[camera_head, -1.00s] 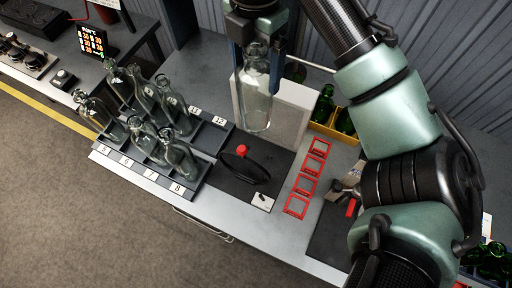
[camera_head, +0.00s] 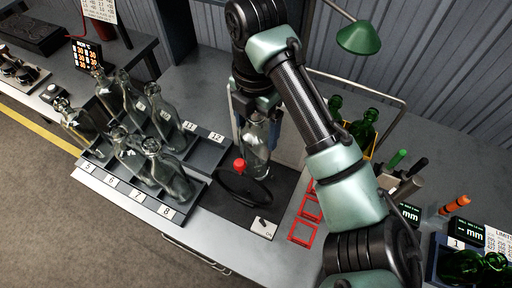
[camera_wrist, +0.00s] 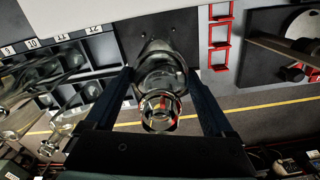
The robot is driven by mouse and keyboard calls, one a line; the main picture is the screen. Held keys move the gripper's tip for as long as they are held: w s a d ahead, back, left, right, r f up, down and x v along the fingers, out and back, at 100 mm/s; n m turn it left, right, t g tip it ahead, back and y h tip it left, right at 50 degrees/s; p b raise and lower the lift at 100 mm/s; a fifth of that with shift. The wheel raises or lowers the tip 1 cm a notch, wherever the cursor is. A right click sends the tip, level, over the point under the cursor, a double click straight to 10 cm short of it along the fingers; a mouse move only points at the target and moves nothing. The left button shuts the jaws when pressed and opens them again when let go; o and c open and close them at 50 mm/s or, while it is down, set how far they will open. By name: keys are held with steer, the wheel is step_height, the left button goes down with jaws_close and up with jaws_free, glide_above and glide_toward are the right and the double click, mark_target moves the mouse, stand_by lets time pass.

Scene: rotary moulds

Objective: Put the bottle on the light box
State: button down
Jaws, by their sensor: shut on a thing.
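A clear glass bottle (camera_head: 257,150) hangs upright in my gripper (camera_head: 255,108), which is shut on its upper part. The bottle's lower end is low, close behind a dark ring and a red knob (camera_head: 239,163). I cannot tell whether it touches the surface below. In the wrist view the bottle (camera_wrist: 158,78) is between the two fingers, its mouth toward the camera. The pale light box (camera_head: 290,150) is behind the bottle, mostly hidden by my arm.
A numbered rack (camera_head: 130,188) with several clear bottles stands to the left. Red square frames (camera_head: 302,233) lie on the bench to the right. Green bottles (camera_head: 364,125) stand at the back right, near a green lamp (camera_head: 360,37).

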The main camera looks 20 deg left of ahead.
steer(key=shift+f+p, duration=0.4)
steer(key=shift+f, duration=2.15)
steer(key=shift+f, duration=0.15)
jaws_free()
step_height(320, 180, up, 12)
steer(key=shift+f, duration=0.15)
steer(key=shift+r, duration=0.3)
